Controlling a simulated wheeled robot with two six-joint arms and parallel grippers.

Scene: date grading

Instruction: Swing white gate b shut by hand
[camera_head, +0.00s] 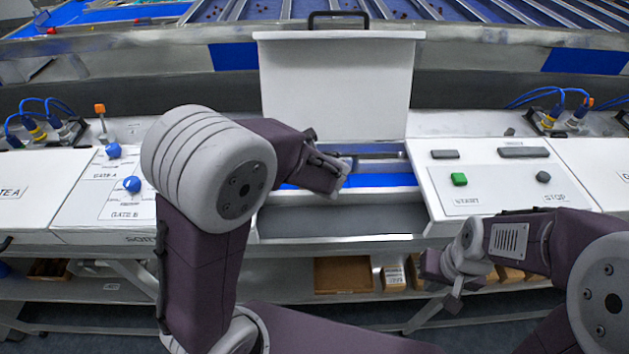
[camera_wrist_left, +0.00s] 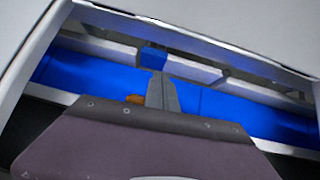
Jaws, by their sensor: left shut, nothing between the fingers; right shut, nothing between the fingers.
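A white lid (camera_head: 338,85) with a black handle stands raised behind an open bay. Inside the bay is a blue channel (camera_head: 400,180) with pale bars across it. I cannot tell for sure which white piece is gate b. My left gripper (camera_head: 338,176) reaches into the bay from the left, shut and empty. In the left wrist view, its closed fingers (camera_wrist_left: 162,92) point at a pale bar (camera_wrist_left: 197,73) beside a small blue block (camera_wrist_left: 153,58). Whether they touch is unclear. My right gripper (camera_head: 452,290) hangs shut and empty in front of the counter.
The left panel (camera_head: 75,205) carries two blue knobs labelled Gate A and Gate B. The right panel (camera_head: 500,185) has a green start button (camera_head: 459,179) and a dark stop button (camera_head: 543,177). Boxes (camera_head: 394,278) stand on the shelf below. A small orange piece (camera_wrist_left: 134,99) lies beside my left fingers.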

